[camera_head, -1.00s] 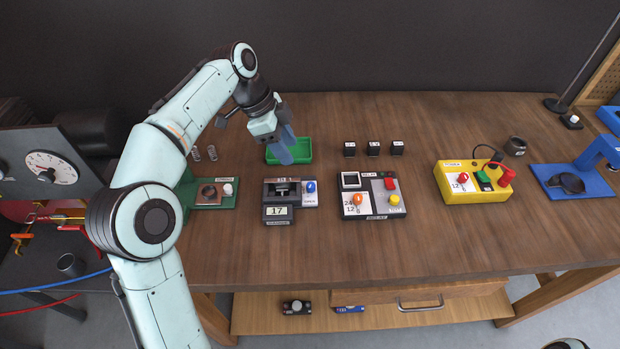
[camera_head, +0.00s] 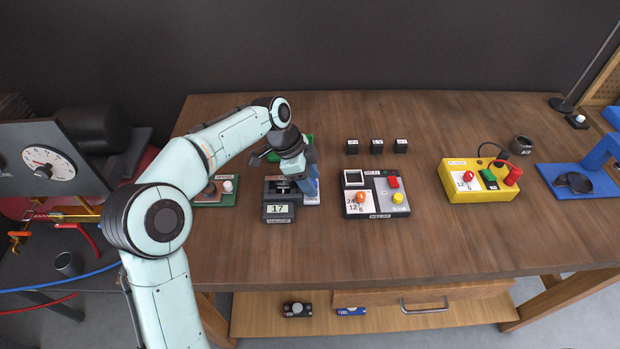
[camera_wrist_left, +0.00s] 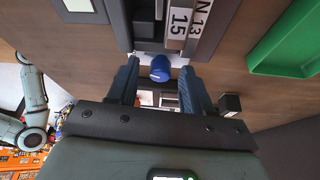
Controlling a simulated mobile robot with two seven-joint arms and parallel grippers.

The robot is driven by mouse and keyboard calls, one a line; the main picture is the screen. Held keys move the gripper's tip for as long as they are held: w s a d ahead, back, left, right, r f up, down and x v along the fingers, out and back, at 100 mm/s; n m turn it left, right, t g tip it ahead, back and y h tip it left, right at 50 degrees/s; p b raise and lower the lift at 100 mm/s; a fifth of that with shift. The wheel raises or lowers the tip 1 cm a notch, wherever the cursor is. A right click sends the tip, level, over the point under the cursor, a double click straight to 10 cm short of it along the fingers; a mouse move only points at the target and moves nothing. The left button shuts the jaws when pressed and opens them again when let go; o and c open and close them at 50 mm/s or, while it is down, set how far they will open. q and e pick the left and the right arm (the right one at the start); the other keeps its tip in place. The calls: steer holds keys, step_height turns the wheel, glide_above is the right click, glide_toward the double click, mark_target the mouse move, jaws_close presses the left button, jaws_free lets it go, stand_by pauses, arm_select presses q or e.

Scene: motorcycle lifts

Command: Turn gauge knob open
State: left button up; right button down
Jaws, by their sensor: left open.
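The gauge unit (camera_head: 279,212) is a dark grey box on the bench, left of centre in the head view, with a small display reading 17. Its blue knob (camera_wrist_left: 160,68) shows in the left wrist view, between the two fingers of my left gripper (camera_wrist_left: 160,84). The fingers are open, with visible space on both sides of the knob. In the head view my left gripper (camera_head: 310,184) is over the right side of the gauge unit and hides the knob. My right gripper is not in view.
A relay box (camera_head: 377,196) stands just right of the gauge unit. A green tray (camera_wrist_left: 290,45) lies behind the gripper. Small black blocks (camera_head: 376,146) stand behind the relay box. A yellow box (camera_head: 478,182) is farther right. The bench front is clear.

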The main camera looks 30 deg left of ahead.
arm_select(q)
jaws_close()
steer(key=shift+s+d+f+n+t+y+b, duration=0.1)
steer(key=shift+n+t+y+b, duration=0.25)
steer(key=shift+n+b, duration=0.65)
steer(key=shift+n+t+y, duration=0.25)
steer(key=shift+n+t, duration=0.1)
steer(key=shift+n, duration=0.95)
jaws_free()
steer(key=p+v, duration=0.1)
steer(key=v, duration=1.2)
steer(key=shift+r+p, duration=0.25)
steer(key=shift+p, duration=0.05)
steer(key=shift+s, duration=0.1)
